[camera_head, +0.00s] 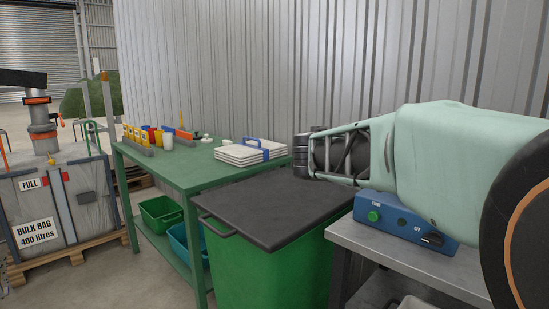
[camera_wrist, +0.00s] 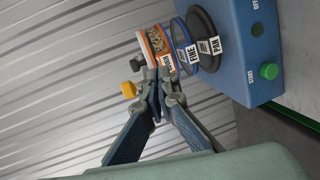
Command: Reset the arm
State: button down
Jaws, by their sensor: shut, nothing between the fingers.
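My gripper (camera_head: 306,155) reaches in from the right in the head view, level and pointing left above the grey bench. Its pale green housing fills much of the right side. In the wrist view the two fingers of my gripper (camera_wrist: 158,82) converge and meet, with nothing held between them. Just past the fingertips in that view stand an orange-rimmed sieve (camera_wrist: 158,45) with grainy matter, a blue sieve marked FINE (camera_wrist: 184,48) and a dark pan marked PAN (camera_wrist: 206,40). I cannot tell whether the fingers touch the sieve. My arm hides this stack in the head view.
The blue shaker box (camera_head: 405,220) stands on the grey bench (camera_head: 385,251) under my arm. A green bin with a dark lid (camera_head: 280,210) is left of it. The green table (camera_head: 190,181) holds cups, racks and stacked white boards (camera_head: 246,155). A bulk bag (camera_head: 60,205) stands far left.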

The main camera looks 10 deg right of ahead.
jog(key=s+f+m+g+y, duration=0.2)
jog(key=s+f+y, duration=0.1)
jog(key=s+f, duration=0.5)
jog(key=s+a+f+m+y, duration=0.2)
jog(key=s+a+f+y, duration=0.3)
jog(key=s+a+f, duration=0.4)
jog(key=s+a+f+m+y, duration=0.2)
jog(key=s+a+f+y, duration=0.3)
jog(key=s+a, duration=0.45)
notch_tip(320, 180, up, 34)
jog(key=w+a+p, duration=0.1)
jog(key=p, duration=3.3)
jog(key=shift+w+a+g+y, duration=0.3)
jog(key=shift+w+a, duration=0.05)
jog(key=shift+w, duration=0.05)
